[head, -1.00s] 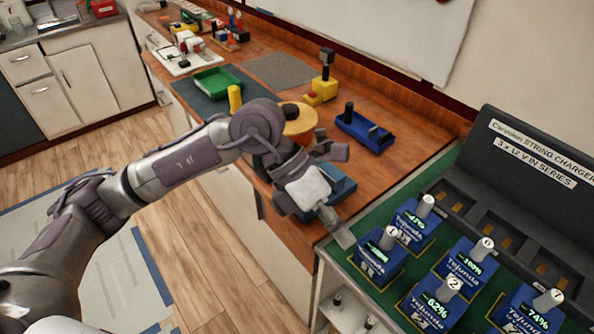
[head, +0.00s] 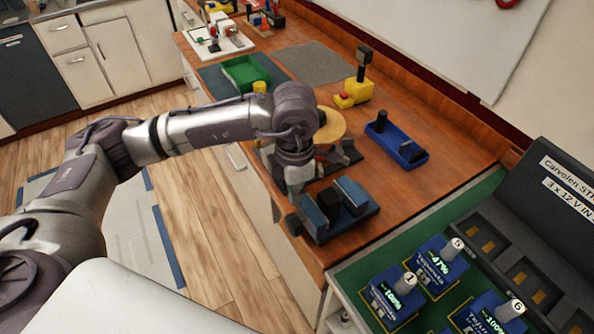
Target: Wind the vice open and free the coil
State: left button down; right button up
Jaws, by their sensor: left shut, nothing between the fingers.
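The blue vice (head: 318,228) stands at the front edge of the wooden bench, with upright blue jaws. A dark round knob (head: 293,224) sticks out on the vice's front left side. My left gripper (head: 297,192) points down, shut and empty, just behind and above the vice's left end. I cannot tell whether it touches the vice. It hides part of the bench behind. My right gripper is not in view.
A tan disc (head: 331,126) stands behind my left gripper, partly hidden. A blue tray-like holder (head: 396,146), a yellow tool (head: 357,90) and a green bin (head: 245,72) are on the bench. Blue batteries (head: 440,262) stand at a dark charger (head: 540,245) at the right.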

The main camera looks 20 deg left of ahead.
aim_at(319, 195)
pick_arm(q)
jog(key=shift+w+d+f+p, duration=0.95)
jog(key=shift+d+f+p, duration=0.15)
jog(key=shift+f, duration=0.1)
jog(key=shift+w+d+f, duration=0.15)
jog(key=shift+w+d, duration=0.25)
jog(key=shift+w, duration=0.05)
jog(key=shift+w+d+f+b, duration=0.25)
jog(key=shift+w+d+b, duration=0.25)
jog(key=shift+b, duration=0.55)
jog(key=shift+w+d+r, duration=0.1)
jog(key=shift+w, duration=0.05)
jog(key=shift+r, duration=0.15)
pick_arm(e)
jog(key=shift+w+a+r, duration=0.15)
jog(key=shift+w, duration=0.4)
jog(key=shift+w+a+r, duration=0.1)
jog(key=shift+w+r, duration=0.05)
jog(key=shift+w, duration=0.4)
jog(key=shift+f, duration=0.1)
